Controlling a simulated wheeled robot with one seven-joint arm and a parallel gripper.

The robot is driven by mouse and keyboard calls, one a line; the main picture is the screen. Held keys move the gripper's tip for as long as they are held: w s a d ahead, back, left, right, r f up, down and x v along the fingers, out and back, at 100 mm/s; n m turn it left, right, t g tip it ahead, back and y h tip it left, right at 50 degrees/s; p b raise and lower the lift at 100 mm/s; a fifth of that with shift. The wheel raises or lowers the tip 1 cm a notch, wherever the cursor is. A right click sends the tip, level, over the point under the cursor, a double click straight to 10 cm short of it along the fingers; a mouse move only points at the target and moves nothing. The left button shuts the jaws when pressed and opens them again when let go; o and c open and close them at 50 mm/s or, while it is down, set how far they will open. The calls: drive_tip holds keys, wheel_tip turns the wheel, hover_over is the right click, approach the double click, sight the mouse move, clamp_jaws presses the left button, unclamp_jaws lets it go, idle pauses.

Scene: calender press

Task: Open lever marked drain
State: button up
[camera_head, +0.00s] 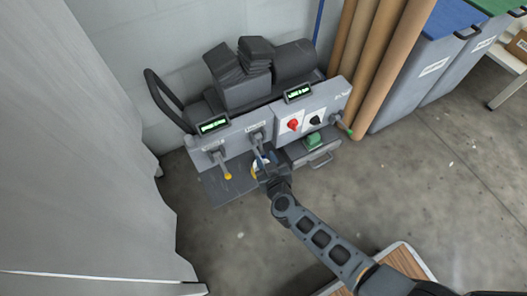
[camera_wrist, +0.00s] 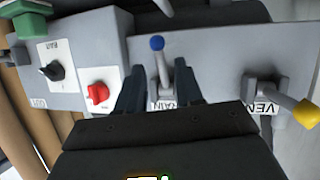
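The drain lever (camera_wrist: 163,72) has a grey shaft and a blue ball knob (camera_wrist: 157,43). It stands out from the grey panel in the wrist view, with a partly hidden label reading "...AIN" at its base. My gripper (camera_wrist: 160,78) is open, with one dark finger on each side of the lever's shaft and gaps visible between. Contact cannot be made out. In the head view my gripper (camera_head: 266,170) is in front of the panel's middle and covers much of the lever (camera_head: 257,147).
The vent lever with a yellow knob (camera_wrist: 307,112) is beside the drain lever. A red switch (camera_wrist: 97,93) and a black switch (camera_wrist: 52,72) are on the other side. A green block (camera_head: 313,141) and brown rolls (camera_head: 372,60) are at the right.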

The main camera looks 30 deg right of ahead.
sight(263, 152)
drive_tip(key=b+x, duration=0.1)
drive_tip(key=x, duration=0.1)
drive_tip(key=b+x, duration=0.1)
drive_tip(key=x, duration=0.1)
drive_tip(key=shift+f, duration=0.25)
drive_tip(key=shift+w+d+f+b, duration=0.1)
drive_tip(key=shift+w+b, duration=0.3)
drive_tip(key=shift+w, duration=0.25)
clamp_jaws()
